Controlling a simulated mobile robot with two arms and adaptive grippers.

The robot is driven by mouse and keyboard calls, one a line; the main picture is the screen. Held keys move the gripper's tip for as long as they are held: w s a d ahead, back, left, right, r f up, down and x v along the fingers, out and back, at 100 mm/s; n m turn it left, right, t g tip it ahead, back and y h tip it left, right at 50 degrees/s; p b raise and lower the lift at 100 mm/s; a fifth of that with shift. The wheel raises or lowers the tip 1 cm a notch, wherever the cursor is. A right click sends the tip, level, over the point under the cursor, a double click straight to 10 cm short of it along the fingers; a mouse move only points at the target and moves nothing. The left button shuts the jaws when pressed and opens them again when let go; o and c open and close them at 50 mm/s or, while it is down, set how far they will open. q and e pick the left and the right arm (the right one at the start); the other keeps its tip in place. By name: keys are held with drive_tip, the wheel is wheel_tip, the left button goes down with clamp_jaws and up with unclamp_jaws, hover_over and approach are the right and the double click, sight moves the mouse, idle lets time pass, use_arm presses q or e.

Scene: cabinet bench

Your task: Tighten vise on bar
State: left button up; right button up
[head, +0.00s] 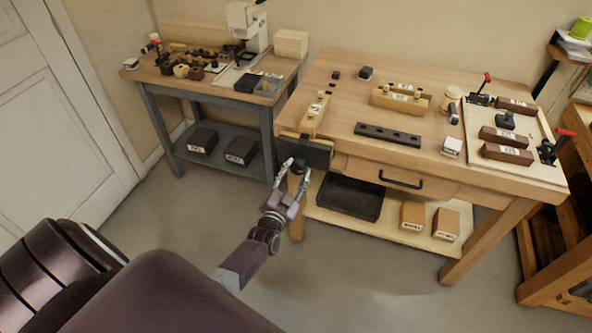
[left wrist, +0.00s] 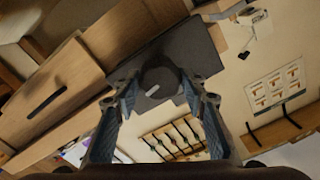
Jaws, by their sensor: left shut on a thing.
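The vise has a dark jaw plate (head: 303,153) on the front left corner of the wooden workbench. Its round dark knob (head: 299,165) faces outward, and the left wrist view shows the knob (left wrist: 160,78) with a pale mark. A light wooden bar (head: 315,114) with labels lies on the bench top just behind the jaw plate; I cannot tell whether the jaw touches it. My left gripper (head: 293,178) is shut on the knob, with a finger on either side, as the left wrist view also shows (left wrist: 162,98). My right gripper is not in view.
The workbench (head: 345,80) holds a dark strip with holes (head: 388,134), wooden blocks and red-handled clamps. A drawer handle (head: 400,180) and a shelf with a black tray (head: 350,195) are right of my gripper. A grey side table (head: 205,88) stands left. The floor in front is clear.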

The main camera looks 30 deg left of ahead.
use_arm(q)
drive_tip(key=shift+r, duration=0.1)
drive_tip(key=shift+m, duration=0.5)
drive_tip(key=m, duration=0.3)
drive_tip(key=shift+w+p, duration=0.1)
drive_tip(key=shift+p, duration=0.2)
drive_tip(key=o, duration=1)
drive_tip(key=shift+c, duration=0.2)
